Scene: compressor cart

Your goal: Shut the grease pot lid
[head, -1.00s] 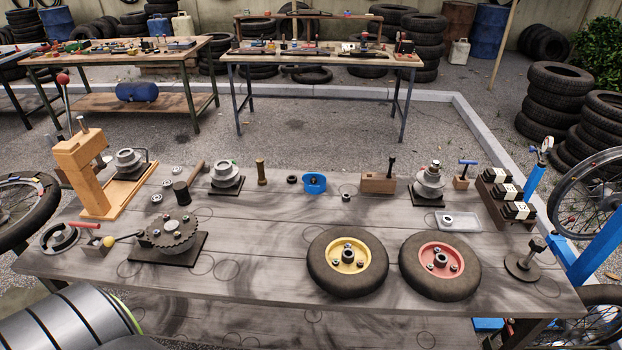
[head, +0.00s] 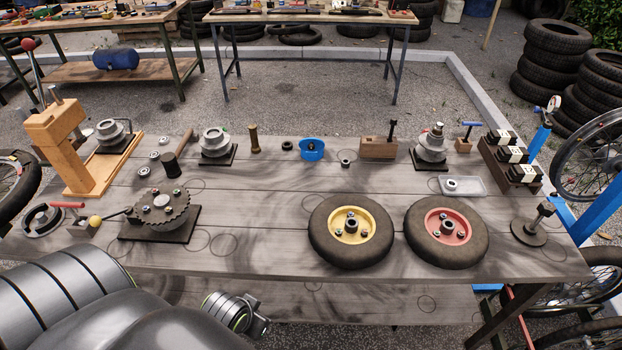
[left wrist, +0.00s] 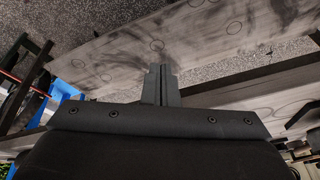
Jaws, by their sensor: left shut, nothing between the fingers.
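No pot with a clearly visible hinged lid stands out. The likeliest grease pot is a small round blue vessel (head: 312,150) at the back middle of the bench; dark content shows inside, and I cannot make out its lid. My left gripper (left wrist: 161,72) shows in the left wrist view, fingers together and empty, with bench planks and gravel beyond. In the head view my left arm comes in at the bottom left, in front of the bench and well apart from the blue vessel. My right gripper is not in view.
Yellow-hubbed (head: 350,228) and red-hubbed (head: 446,231) wheels lie on the front right of the bench. A toothed disc (head: 162,207) sits front left, a wooden press stand (head: 60,140) behind. A wooden block (head: 378,148) stands right of the blue vessel. The middle planks are clear.

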